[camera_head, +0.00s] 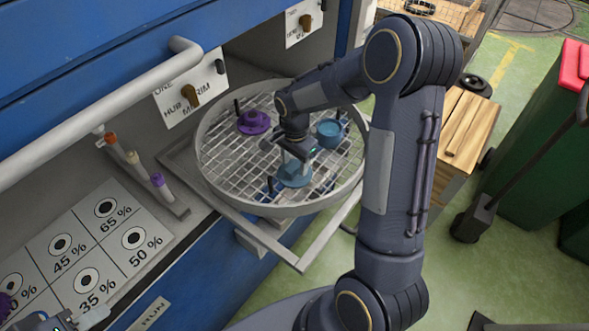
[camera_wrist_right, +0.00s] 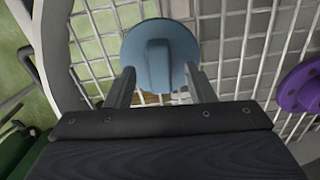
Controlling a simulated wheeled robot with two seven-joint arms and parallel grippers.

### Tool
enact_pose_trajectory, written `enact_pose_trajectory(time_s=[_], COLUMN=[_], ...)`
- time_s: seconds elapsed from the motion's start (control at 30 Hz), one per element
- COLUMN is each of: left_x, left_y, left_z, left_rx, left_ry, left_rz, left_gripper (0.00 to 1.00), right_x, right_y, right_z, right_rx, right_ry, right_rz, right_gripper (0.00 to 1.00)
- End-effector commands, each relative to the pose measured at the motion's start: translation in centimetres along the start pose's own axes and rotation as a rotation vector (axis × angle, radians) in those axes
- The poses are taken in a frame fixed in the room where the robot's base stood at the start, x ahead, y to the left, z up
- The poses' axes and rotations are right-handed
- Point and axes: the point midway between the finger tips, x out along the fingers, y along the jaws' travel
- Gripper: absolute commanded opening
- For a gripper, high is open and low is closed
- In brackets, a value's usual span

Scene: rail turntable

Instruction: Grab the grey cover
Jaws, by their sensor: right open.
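A blue-grey round cover (camera_head: 296,177) with a raised grip lies on the wire mesh of the round turntable (camera_head: 215,172). No plainly grey cover shows. The cover also shows in the right wrist view (camera_wrist_right: 160,55), at the top middle. My right gripper (camera_head: 296,158) is over it, pointing down. In the right wrist view its open fingers (camera_wrist_right: 158,80) stand on either side of the raised grip, with gaps visible; I cannot tell whether they touch it. My left gripper (camera_head: 78,320) shows only partly at the bottom left corner, so its jaw state is unclear.
A purple cover (camera_head: 253,122) and a blue cup-like piece (camera_head: 330,132) are also on the turntable. Small dark posts rise from the mesh. A rack with capped tubes (camera_head: 158,185) and a percent-marked board (camera_head: 97,238) lie to the left. My right arm hides part of the turntable's right side.

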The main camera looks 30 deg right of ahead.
Motion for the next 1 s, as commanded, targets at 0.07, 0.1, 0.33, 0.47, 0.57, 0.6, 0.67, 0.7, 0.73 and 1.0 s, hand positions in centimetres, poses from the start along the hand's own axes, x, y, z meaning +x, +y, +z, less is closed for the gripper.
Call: enact_pose_trajectory(time_s=[0.07,0.1,0.33,0.47,0.57,0.6,0.67,0.7,0.73,1.0], left_x=[-0.08,-0.07,-0.04,-0.04,-0.04,-0.04,-0.04,-0.04,-0.04,-0.05], left_y=[0.03,0.03,0.02,0.02,0.02,0.02,0.02,0.02,0.02,0.02], left_z=[-0.03,-0.03,-0.02,-0.02,-0.02,-0.02,-0.02,-0.02,-0.02,-0.02], left_rx=[0.0,0.0,0.0,0.0,0.0,0.0,0.0,0.0,0.0,0.0], left_ry=[0.0,0.0,0.0,0.0,0.0,0.0,0.0,0.0,0.0,0.0], left_rz=[0.0,0.0,0.0,0.0,0.0,0.0,0.0,0.0,0.0,0.0], left_gripper=[0.36,0.36,0.36,0.36,0.36,0.36,0.36,0.36,0.36,0.36], right_x=[0.5,0.59,0.59,0.57,0.56,0.56,0.55,0.55,0.55,0.43], right_y=[0.01,0.0,-0.02,-0.01,-0.02,-0.02,-0.02,-0.02,-0.02,-0.07], right_z=[0.02,0.02,0.01,0.01,0.01,0.01,0.0,0.0,0.0,-0.01], right_rx=[0.0,0.0,0.0,0.0,0.0,0.0,0.0,0.0,0.0,0.0], right_ry=[-0.001,-0.001,0.0,0.0,0.0,0.0,0.0,0.0,0.0,0.001], right_rz=[0.0,-0.001,-0.002,-0.001,-0.002,-0.002,-0.002,-0.002,-0.002,-0.003], right_gripper=[0.49,0.49,0.43,0.26,0.12,0.07,0.0,0.0,0.0,0.0])
